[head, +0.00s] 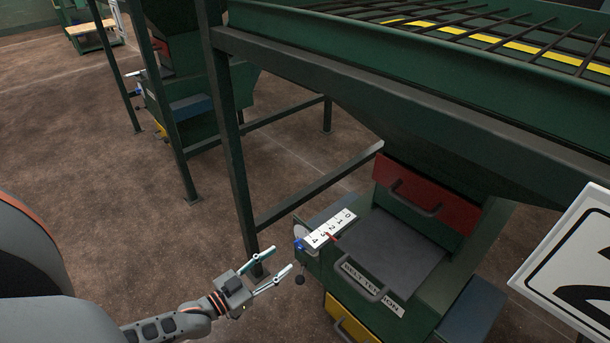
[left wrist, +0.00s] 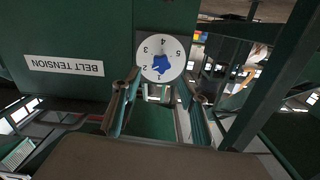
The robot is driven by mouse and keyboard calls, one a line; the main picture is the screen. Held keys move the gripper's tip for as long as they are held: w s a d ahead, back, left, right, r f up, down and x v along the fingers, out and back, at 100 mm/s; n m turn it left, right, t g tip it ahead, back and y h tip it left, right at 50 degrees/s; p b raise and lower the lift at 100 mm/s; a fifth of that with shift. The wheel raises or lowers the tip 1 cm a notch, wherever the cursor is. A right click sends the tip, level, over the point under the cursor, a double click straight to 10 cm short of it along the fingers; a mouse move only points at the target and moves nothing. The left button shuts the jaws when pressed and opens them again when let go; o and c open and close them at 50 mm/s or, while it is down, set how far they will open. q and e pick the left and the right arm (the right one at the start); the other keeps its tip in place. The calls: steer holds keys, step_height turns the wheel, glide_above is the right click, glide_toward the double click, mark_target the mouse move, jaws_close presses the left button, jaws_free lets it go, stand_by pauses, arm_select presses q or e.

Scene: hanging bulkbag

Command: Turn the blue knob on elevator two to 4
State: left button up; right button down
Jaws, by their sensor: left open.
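The blue knob (head: 298,244) sits on the side of the green machine, partly hidden beside its white dial (head: 300,230). In the left wrist view the blue knob (left wrist: 161,64) is at the centre of the round white dial (left wrist: 172,46), which carries numbers 1 to 5. I cannot tell surely which number it points to. A white scale (head: 343,217) marked 0 to 4 lies on top, with a red marker near 3. My left gripper (head: 281,259) is open and empty, just short of the knob. Its fingers (left wrist: 158,78) stand apart below the dial in the wrist view. My right gripper is out of view.
A BELT TENSION label (head: 370,288) is on the machine front. Red drawer (head: 425,195) and yellow drawer (head: 350,322) have handles. A green frame post (head: 235,165) stands behind my gripper. A numbered sign (head: 570,260) is at right. Floor at left is clear.

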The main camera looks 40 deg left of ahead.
mark_target(298, 246)
arm_select(q)
steer(key=w, duration=0.3)
steer(key=w+b, duration=0.1)
steer(key=w, duration=0.2)
steer(key=shift+w+d, duration=0.2)
steer(key=shift+w, duration=0.1)
steer(key=shift+w+r+b, duration=0.1)
steer(key=shift+w+b, duration=0.25)
steer(key=shift+w, duration=0.3)
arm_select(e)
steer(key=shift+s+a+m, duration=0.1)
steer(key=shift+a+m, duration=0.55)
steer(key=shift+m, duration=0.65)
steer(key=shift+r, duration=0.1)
arm_select(q)
steer(key=c, duration=1.1)
